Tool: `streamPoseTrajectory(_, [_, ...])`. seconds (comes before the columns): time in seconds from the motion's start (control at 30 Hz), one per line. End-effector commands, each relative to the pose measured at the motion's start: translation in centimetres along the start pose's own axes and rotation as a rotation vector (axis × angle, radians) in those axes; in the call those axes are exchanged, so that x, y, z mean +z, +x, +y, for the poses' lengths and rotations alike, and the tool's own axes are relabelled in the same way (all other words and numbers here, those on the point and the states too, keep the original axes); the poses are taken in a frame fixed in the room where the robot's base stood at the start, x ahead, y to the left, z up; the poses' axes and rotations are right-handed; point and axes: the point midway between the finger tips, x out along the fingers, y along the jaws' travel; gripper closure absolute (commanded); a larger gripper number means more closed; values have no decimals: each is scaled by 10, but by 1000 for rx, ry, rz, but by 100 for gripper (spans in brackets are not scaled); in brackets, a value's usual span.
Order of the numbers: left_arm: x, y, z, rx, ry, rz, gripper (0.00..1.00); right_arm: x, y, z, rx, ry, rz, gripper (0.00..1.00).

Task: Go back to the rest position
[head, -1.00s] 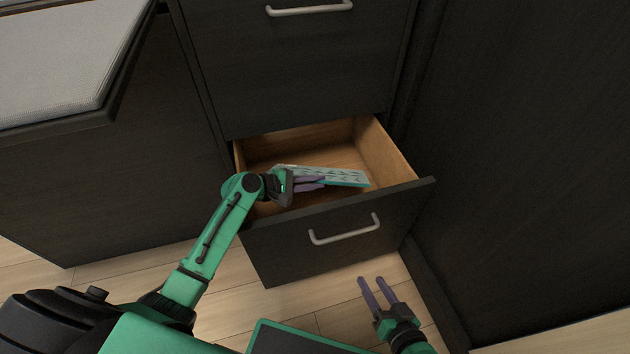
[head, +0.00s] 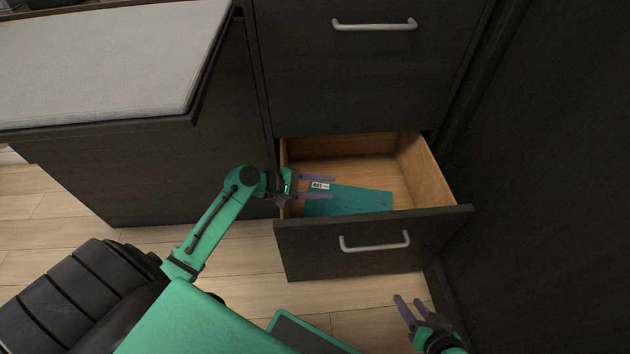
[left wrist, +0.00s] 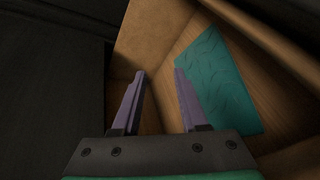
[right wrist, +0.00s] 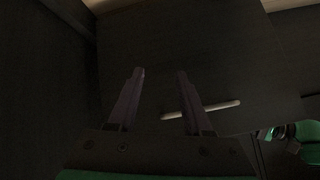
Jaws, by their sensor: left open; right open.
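My left gripper (head: 318,187) is open and empty, at the left side of the open drawer (head: 460,212) and above its inside. My right gripper (head: 404,308) is open and empty, low in front of the drawer at the right. In the right wrist view its fingers (right wrist: 160,72) point toward a dark front with a pale handle (right wrist: 200,110).
A closed drawer with a pale handle (head: 374,25) is above the open one. A grey cushioned bench (head: 110,70) stands at the left. A dark panel (head: 560,180) rises at the right. Wooden floor (head: 70,205) is clear at the left.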

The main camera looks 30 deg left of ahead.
Motion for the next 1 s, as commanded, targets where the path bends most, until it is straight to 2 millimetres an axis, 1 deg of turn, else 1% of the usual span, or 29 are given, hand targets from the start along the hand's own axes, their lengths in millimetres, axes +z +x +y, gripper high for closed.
streamPoseTrajectory(0.03, [1, -9, 1, -2, 0, 1, 57, -3, -5, 3, 11, -2, -24, 50])
streamPoseTrajectory(0.1, [0, -18, 1, -1, -1, 1, 57, -3, -10, 7, 23, -6, -59, 50])
streamPoseTrajectory(0.2, [0, -26, 0, -1, 0, 0, 57, -2, -14, 10, 34, -8, -91, 50])
streamPoseTrajectory(0.77, [0, -28, 1, 1, 1, 0, 57, 0, -15, 12, 40, -10, -105, 50])
streamPoseTrajectory(0.87, [6, -33, 10, 1, 1, 0, 57, 5, -16, 19, 61, -8, -141, 50])
streamPoseTrajectory(0.97, [15, -40, 26, 1, 1, 0, 57, 20, -17, 34, 103, -2, -221, 50])
streamPoseTrajectory(1.0, [19, -44, 34, 1, 1, 0, 57, 28, -18, 42, 125, 2, -261, 50])
